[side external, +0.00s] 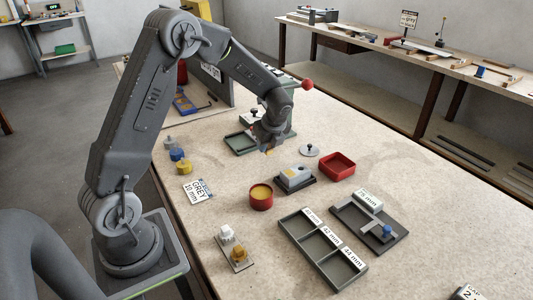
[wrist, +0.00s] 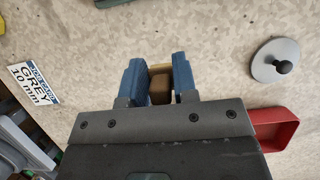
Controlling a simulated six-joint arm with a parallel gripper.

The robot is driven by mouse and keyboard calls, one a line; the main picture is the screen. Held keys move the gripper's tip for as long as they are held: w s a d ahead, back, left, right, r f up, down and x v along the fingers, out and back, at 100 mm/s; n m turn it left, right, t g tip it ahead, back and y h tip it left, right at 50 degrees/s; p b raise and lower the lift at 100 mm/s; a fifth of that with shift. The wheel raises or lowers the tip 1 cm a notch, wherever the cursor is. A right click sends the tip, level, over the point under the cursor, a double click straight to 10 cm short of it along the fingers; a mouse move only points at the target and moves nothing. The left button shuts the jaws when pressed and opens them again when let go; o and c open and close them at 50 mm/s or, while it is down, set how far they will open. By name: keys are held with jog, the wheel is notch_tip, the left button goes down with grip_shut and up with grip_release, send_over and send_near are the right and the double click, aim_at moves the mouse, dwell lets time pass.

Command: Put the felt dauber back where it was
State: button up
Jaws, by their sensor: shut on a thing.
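My gripper (side external: 268,150) is above the bench, behind the grey block and the red tin in the side view. In the wrist view its blue fingers (wrist: 158,75) are shut on a small tan and brown piece (wrist: 160,88), which I take to be the felt dauber. Only part of it shows between the fingers. In the side view a bit of orange shows at the fingertips. A small stand (side external: 245,267) at the front holds a white piece (side external: 226,233) and an amber piece (side external: 239,253). A round red tin (side external: 261,203) with amber contents stands behind it.
A grey block (side external: 295,175), a red square tray (side external: 337,167) and a knobbed grey disc (side external: 309,150) stand nearby. A three-bay tray (side external: 312,262) and a dark fixture (side external: 350,222) lie at front right. Several small weights (side external: 177,155) and a GREY 10 mm card (side external: 198,190) lie left.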

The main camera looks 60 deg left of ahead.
aim_at(268, 148)
jog(key=shift+f, duration=1.8)
jog(key=shift+f, duration=0.1)
jog(key=o, duration=0.9)
jog(key=s+d+r+n+t+h, duration=0.1)
jog(key=s+d+r+n, duration=0.1)
jog(key=d+r, duration=0.5)
jog(key=s+d+r+n, duration=0.2)
jog(key=s+r, duration=0.1)
jog(key=r, duration=0.7)
jog(key=s+d+r+n+t+h, duration=0.1)
jog(key=s+d+n, duration=0.2)
jog(key=s, duration=0.3)
jog(key=s+d+r+n+t+h, duration=0.1)
jog(key=s+d+r+n+t, duration=0.1)
jog(key=s+d+n, duration=0.2)
jog(key=s+d+r+n+t+h, duration=0.1)
jog(key=s+d+r+n, duration=0.1)
jog(key=s+d+n, duration=0.2)
jog(key=shift+s+n+t, duration=0.3)
jog(key=shift+s+n, duration=1.2)
jog(key=shift+s, duration=0.4)
